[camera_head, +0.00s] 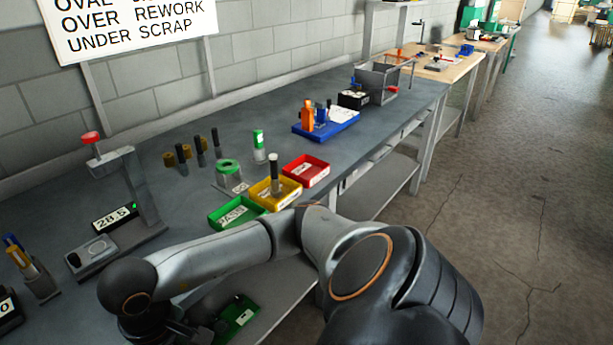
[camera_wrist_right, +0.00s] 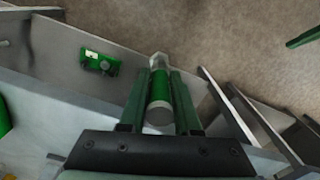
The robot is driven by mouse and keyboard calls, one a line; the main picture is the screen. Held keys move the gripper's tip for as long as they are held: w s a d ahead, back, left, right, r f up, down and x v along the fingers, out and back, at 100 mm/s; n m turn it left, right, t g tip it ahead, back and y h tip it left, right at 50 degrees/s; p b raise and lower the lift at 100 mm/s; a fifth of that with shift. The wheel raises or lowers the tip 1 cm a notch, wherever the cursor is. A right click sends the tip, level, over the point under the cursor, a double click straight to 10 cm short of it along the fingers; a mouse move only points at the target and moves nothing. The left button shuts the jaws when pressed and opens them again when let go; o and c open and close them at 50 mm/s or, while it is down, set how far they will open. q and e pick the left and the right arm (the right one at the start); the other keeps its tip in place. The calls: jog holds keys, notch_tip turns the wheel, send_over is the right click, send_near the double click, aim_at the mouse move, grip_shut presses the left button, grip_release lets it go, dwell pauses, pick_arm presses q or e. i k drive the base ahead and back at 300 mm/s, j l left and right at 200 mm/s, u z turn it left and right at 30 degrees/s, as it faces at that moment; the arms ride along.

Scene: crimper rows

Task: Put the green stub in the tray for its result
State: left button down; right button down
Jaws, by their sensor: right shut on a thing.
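My right gripper (camera_wrist_right: 160,105) is shut on a green stub (camera_wrist_right: 160,88) with pale metal ends, seen in the right wrist view. In the head view my arm reaches left across the bench front; its gripper and the held stub are not clear there. Three trays stand along the bench's front edge: a green tray (camera_head: 226,222) with a label reading PASS, a yellow tray (camera_head: 262,203), and a red tray (camera_head: 318,181). My left gripper is not in view.
A gauge stand with a red knob (camera_head: 91,137) and a display reading 28.5 (camera_head: 116,216) stands at left. A green-and-white cylinder (camera_head: 259,146), dark posts (camera_head: 201,150) and a blue tray (camera_head: 340,131) stand behind. A sign (camera_head: 130,25) reads OVER REWORK, UNDER SCRAP.

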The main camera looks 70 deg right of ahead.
aim_at(306, 174)
jog(key=k+l+u, duration=0.1)
jog(key=l, duration=0.35)
jog(key=k+l+u, duration=0.1)
jog(key=l, duration=0.3)
jog(key=k+l, duration=0.3)
jog(key=k+l+u, duration=0.15)
jog(key=l, duration=0.35)
jog(key=k+l+u, duration=0.1)
jog(key=l, duration=0.3)
jog(key=k, duration=0.1)
